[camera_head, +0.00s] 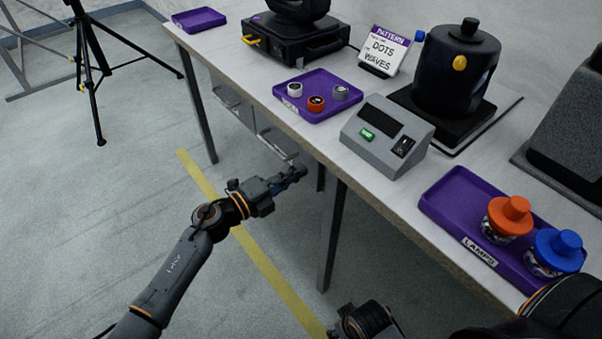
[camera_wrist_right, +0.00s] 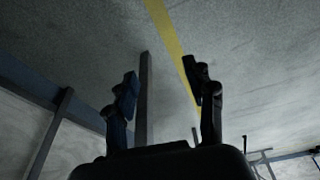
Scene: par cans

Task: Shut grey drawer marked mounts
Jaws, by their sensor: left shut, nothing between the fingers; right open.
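Two grey drawers show under the bench's front edge: one farther left (camera_head: 233,104) and one nearer (camera_head: 277,144). I cannot read a "mounts" label on either, and the bench top hides much of them. The nearer drawer seems to stand out a little; how far I cannot tell. My left gripper (camera_head: 298,172) is shut and empty, just in front of and below the nearer drawer's front. Whether it touches the drawer is unclear. My right gripper (camera_wrist_right: 165,86) is open and empty in the right wrist view, with floor and a bench leg beyond it.
The bench top (camera_head: 393,205) carries a purple tray with small discs (camera_head: 314,97), a grey control box (camera_head: 387,135) and a purple lamps tray (camera_head: 457,232). Bench legs (camera_head: 333,235) stand right of my left gripper. A tripod (camera_head: 88,75) stands at left; the floor between is clear.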

